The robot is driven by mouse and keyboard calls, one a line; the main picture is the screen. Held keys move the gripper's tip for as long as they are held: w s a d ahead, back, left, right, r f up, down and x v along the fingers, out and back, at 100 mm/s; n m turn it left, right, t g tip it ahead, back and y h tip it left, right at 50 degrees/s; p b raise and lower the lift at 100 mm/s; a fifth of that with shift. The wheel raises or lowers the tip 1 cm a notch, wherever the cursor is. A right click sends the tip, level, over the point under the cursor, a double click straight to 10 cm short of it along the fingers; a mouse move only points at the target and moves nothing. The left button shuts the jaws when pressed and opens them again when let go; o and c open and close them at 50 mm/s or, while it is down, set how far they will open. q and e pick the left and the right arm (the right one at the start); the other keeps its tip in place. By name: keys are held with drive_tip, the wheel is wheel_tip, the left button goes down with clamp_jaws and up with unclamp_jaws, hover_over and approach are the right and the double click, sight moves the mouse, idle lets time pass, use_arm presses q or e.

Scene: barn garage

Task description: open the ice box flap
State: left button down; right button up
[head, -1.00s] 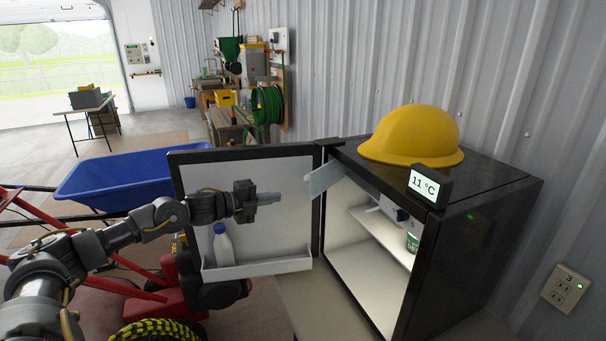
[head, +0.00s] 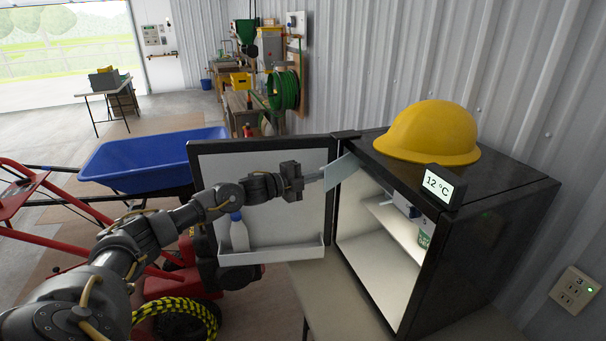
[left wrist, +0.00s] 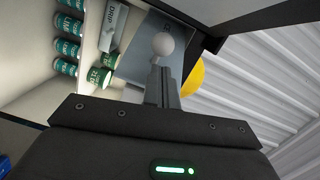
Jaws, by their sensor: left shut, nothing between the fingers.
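The small fridge (head: 500,235) stands with its dark door (head: 263,146) swung wide open. The ice box flap (head: 344,171), a pale panel, sticks out from the upper part of the compartment, turned outward. My left gripper (head: 315,178) is shut and empty, its tips at the flap's outer edge. I cannot tell in the head view whether they touch. In the left wrist view, the shut fingers (left wrist: 162,90) point at a pale round knob (left wrist: 163,44), with the grey flap (left wrist: 138,66) behind it. My right gripper is not in view.
A yellow hard hat (head: 432,132) and a display reading 12 °C (head: 439,186) are on the fridge top. A bottle (head: 239,235) stands in the door shelf (head: 270,256). A blue wheelbarrow (head: 150,163) is at the left.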

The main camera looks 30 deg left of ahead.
use_arm(q)
drive_tip(key=shift+w+d, duration=0.35)
drive_tip(key=shift+w, duration=0.2)
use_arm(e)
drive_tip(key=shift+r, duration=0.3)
